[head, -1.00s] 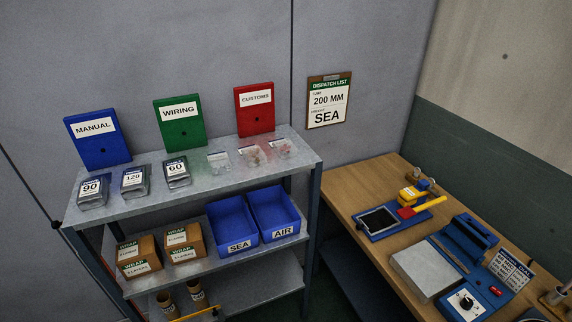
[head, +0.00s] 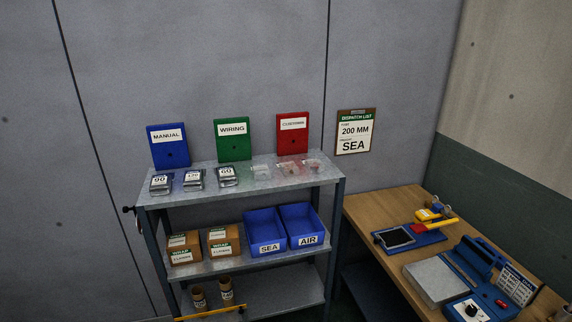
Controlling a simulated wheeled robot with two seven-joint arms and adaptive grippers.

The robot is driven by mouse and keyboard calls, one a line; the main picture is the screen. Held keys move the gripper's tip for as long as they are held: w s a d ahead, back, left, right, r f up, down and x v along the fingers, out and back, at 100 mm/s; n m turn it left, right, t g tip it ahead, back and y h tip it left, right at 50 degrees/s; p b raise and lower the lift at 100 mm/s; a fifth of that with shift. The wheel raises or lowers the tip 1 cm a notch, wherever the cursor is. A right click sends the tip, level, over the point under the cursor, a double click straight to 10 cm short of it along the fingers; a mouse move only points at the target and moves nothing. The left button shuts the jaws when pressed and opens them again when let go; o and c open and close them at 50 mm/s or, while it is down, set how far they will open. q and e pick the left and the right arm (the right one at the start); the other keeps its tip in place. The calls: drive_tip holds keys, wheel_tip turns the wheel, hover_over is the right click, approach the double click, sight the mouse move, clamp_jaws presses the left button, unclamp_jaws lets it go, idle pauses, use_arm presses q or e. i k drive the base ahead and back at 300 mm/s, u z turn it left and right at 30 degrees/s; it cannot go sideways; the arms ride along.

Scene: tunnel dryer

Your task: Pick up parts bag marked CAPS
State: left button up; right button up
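Several small clear parts bags lie at the right of the shelf unit's top shelf (head: 239,188). The left one (head: 261,172) looks pale, the middle one (head: 287,170) and the right one (head: 313,165) hold reddish contents. Their labels are too small to read, so I cannot tell which is marked CAPS. Neither of my grippers is in view.
Grey boxes marked 90, 120 and 60 (head: 227,177) stand left of the bags. MANUAL (head: 168,154), WIRING (head: 232,148) and CUSTOMS (head: 292,140) binders stand behind. Below are WRAP boxes (head: 223,241), SEA bin (head: 267,248) and AIR bin (head: 308,241). A wooden bench (head: 385,268) stands right.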

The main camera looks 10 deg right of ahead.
sight(313, 166)
drive_tip(key=u, duration=0.65)
drive_tip(key=i, duration=0.7)
drive_tip(key=u, duration=0.5)
drive_tip(key=i, duration=0.7)
drive_tip(key=z, duration=0.9)
drive_tip(key=i, duration=0.6)
drive_tip(key=z, duration=0.75)
